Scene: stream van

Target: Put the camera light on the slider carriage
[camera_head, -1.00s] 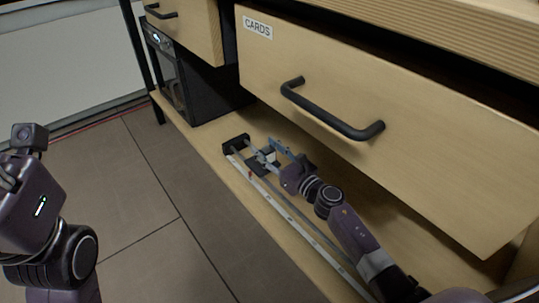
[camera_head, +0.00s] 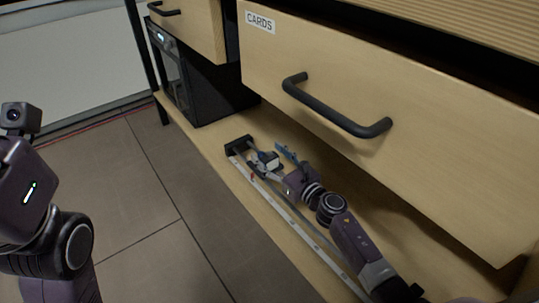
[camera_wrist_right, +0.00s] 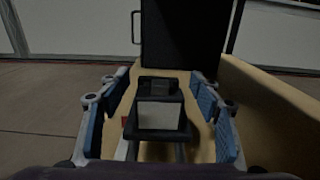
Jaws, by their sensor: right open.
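The camera light (camera_head: 272,161), a small dark block with a pale face, sits near the far end of the slider rails (camera_head: 300,234). In the right wrist view the light (camera_wrist_right: 160,116) appears upright on the dark slider carriage (camera_wrist_right: 153,135), which it partly hides. My right gripper (camera_head: 271,156) is open around the light. In the wrist view its blue-padded fingers stand apart on both sides, with visible gaps to the light. My left arm is at the left edge of the head view; its fingers are out of frame.
The slider lies on a low wooden shelf (camera_head: 222,170), with a black end block (camera_head: 238,145) beyond the carriage. The CARDS drawer (camera_head: 345,75) overhangs the shelf. A black oven-like box (camera_head: 205,90) stands behind.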

